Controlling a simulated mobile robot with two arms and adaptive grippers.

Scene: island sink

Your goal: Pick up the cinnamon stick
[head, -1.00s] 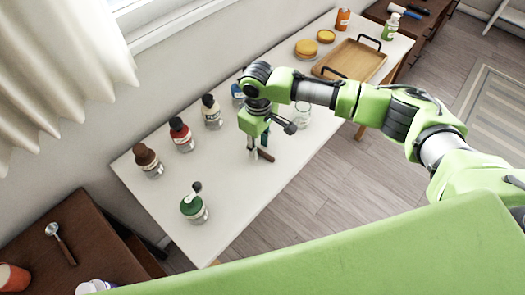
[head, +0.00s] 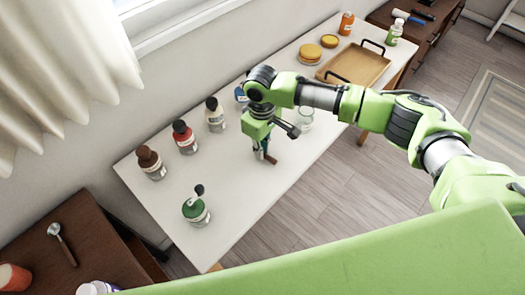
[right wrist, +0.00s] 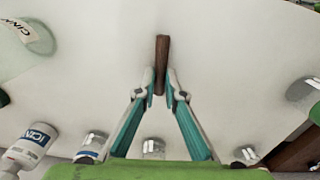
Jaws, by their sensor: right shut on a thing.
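The cinnamon stick (right wrist: 162,52) is a short brown rod in the right wrist view, standing out beyond the fingertips. In the head view its brown end (head: 271,160) shows just beside the fingers, over the white table. My right gripper (head: 262,154) is at the table's middle, pointing down. In the right wrist view its two teal fingers (right wrist: 162,88) are closed on the near part of the stick, one on each side. I cannot tell whether the stick still touches the table. My left gripper does not show.
A green-topped jar (head: 195,207) stands at the near end. A clear glass jar (head: 305,120) and a wooden tray (head: 353,63) lie beyond the gripper.

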